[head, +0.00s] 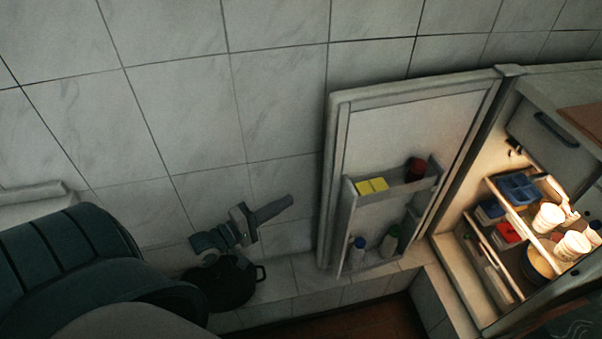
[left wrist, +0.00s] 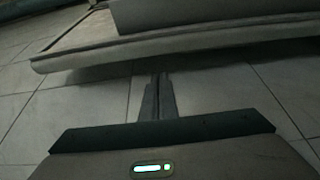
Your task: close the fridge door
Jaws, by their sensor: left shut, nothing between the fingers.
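The fridge door (head: 400,135) stands wide open near the tiled wall, its inner side with shelves facing the room. The lit fridge (head: 455,262) is at the right, its inside exposed. My left gripper (head: 288,203) is shut and empty, to the left of the door's free edge, with a gap between in the head view. In the left wrist view, my left gripper (left wrist: 160,76) points at a pale edge (left wrist: 180,48), likely of the door; I cannot tell whether they touch. My right gripper is not in view.
The door's racks hold yellow boxes (head: 372,186), a dark red jar (head: 416,168) and bottles (head: 390,240). White cups (head: 548,218) and blue containers (head: 517,188) stand inside the fridge. A black pot (head: 226,284) sits on the tiled ledge (head: 300,284) below my left gripper.

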